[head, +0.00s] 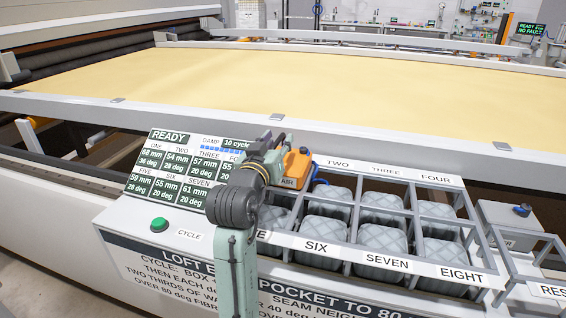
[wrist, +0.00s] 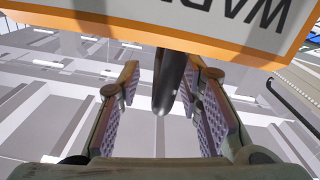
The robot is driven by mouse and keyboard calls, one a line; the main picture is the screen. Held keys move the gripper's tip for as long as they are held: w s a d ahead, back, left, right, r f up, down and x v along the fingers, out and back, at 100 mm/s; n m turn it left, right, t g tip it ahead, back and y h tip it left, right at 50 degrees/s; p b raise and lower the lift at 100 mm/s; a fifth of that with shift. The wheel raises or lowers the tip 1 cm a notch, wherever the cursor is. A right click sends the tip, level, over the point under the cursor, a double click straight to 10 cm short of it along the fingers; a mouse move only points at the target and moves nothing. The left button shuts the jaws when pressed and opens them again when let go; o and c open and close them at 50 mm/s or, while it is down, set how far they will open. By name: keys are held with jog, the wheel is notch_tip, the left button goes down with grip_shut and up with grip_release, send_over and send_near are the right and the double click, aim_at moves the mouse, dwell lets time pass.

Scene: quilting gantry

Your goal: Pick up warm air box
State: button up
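The warm air box (head: 297,166) is orange with a pale label, part of which reads "AIR". It sits by the left end of the pocket rack, partly hidden by my arm. In the wrist view the box (wrist: 225,38) fills the top, its lettering upside down and cut off. A black rod-like part (wrist: 168,80) reaches down from it between my fingers. My gripper (wrist: 163,95) is open, one padded finger on each side of the black part, with a gap visible at least on the left. In the head view my gripper (head: 270,150) is right beside the box.
The rack (head: 383,232) holds several grey quilted pockets with numbered labels. A display panel (head: 182,165) reads READY, above a green button (head: 159,225). A smaller frame (head: 530,262) stands at the right. Behind, a white rail (head: 300,128) borders the yellow quilt sheet (head: 290,82).

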jog(key=shift+c, duration=0.5)
grip_shut()
jog(key=shift+r, duration=0.1)
dwell(0.5)
